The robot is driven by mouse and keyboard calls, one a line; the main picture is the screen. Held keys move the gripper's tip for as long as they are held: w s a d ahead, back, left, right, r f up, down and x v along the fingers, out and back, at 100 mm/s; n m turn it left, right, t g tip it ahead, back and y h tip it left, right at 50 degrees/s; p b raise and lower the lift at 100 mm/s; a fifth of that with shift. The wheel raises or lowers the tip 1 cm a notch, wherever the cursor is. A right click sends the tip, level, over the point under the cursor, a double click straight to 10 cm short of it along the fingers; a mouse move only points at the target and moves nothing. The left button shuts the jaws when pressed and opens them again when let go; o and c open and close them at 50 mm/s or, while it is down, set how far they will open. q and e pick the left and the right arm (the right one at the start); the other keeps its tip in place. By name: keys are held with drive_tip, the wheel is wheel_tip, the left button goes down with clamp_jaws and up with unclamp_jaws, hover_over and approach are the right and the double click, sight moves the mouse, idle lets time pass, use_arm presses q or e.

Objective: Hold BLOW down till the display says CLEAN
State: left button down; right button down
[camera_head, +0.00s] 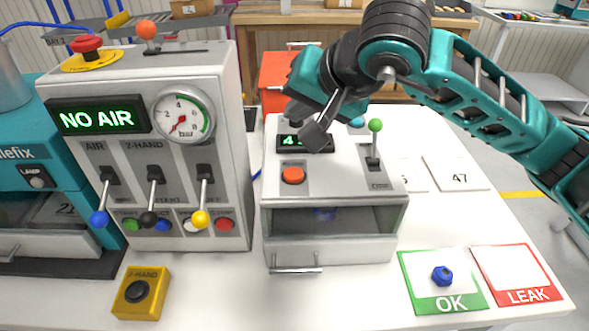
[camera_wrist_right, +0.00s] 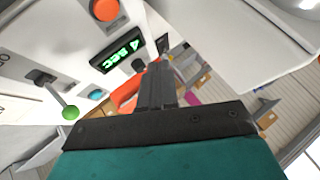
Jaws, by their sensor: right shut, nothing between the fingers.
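The grey middle machine (camera_head: 335,250) has a small green-lit display (camera_head: 291,142), an orange push button (camera_head: 293,175) and a lever with a green knob (camera_head: 375,126). The display is partly covered in the head view; in the wrist view (camera_wrist_right: 117,50) it starts with a 4, the rest hard to read. I cannot read a BLOW label on any button. My right gripper (camera_head: 317,136) is shut and empty, its fingertips over the machine's top beside the display, apart from the orange button. In the wrist view the shut fingers (camera_wrist_right: 157,85) show too. My left gripper is not in view.
The left grey panel's display (camera_head: 97,118) reads NO AIR, beside a gauge (camera_head: 183,114). Its blue (camera_head: 99,218), black and yellow lever knobs hang down. A blue nut (camera_head: 442,275) lies on the OK mat (camera_head: 416,262), next to the LEAK mat (camera_head: 548,294). A yellow 2-HAND button box (camera_head: 157,279) stands front left.

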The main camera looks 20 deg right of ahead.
drive_tip(key=shift+f, duration=0.15)
drive_tip(key=b, duration=0.5)
hover_over(289, 167)
drive_tip(key=s, duration=0.3)
drive_tip(key=f, duration=0.5)
drive_tip(key=d+f, duration=0.1)
drive_tip(key=f, duration=0.1)
drive_tip(key=shift+w+f, duration=0.25)
drive_tip(key=shift+f, duration=0.15)
drive_tip(key=shift+f+b, duration=0.4)
drive_tip(key=shift+f, duration=0.05)
idle(0.4)
drive_tip(key=shift+f+b, duration=0.4)
drive_tip(key=shift+b, duration=0.35)
drive_tip(key=shift+f+b, duration=0.45)
drive_tip(key=shift+b, duration=0.15)
idle(3.6)
